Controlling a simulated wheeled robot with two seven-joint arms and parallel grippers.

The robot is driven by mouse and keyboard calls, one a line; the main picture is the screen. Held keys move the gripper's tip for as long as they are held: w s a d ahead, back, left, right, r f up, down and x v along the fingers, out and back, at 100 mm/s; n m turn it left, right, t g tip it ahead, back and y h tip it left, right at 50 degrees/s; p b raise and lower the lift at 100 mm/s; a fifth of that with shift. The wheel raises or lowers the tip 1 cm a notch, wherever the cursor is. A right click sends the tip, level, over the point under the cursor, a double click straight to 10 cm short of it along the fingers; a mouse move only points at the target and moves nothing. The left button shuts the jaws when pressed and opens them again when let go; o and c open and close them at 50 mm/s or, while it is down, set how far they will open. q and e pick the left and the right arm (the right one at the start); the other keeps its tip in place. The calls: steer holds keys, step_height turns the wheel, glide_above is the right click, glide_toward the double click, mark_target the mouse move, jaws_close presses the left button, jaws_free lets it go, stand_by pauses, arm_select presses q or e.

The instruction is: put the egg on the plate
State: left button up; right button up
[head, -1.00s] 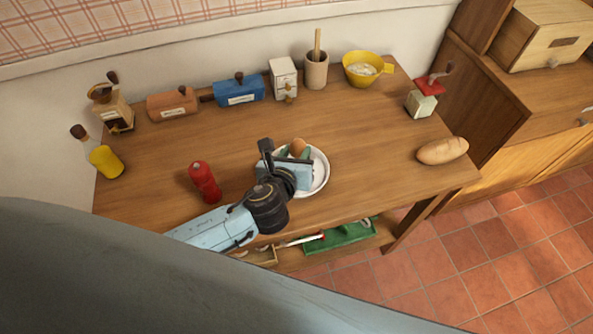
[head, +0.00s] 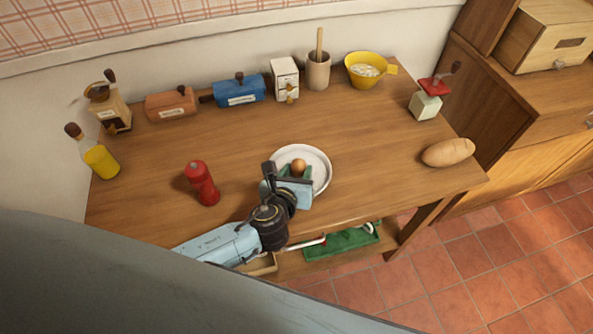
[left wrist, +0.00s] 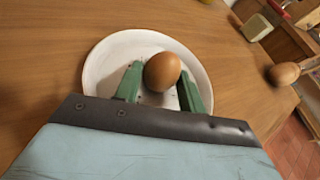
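The brown egg (head: 299,166) is between the green fingertips of my left gripper (head: 294,171). My right gripper is not in view.
A red mill (head: 202,184) stands left of the plate on the wooden table (head: 390,180). A bread loaf (head: 448,152) lies at the right edge. Bottle, boxes, mortar, yellow bowl (head: 366,70) and red-topped grinder (head: 428,100) line the back and sides. The table's middle is clear.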

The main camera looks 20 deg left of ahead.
arm_select(q)
steer(key=o, duration=0.3)
steer(key=shift+r, duration=0.2)
steer(key=shift+s+r, duration=0.15)
steer(key=shift+s, duration=0.15)
steer(key=p+v, duration=0.2)
steer(key=v, duration=0.9)
steer(key=shift+s+r, duration=0.1)
steer(key=shift+s, duration=0.05)
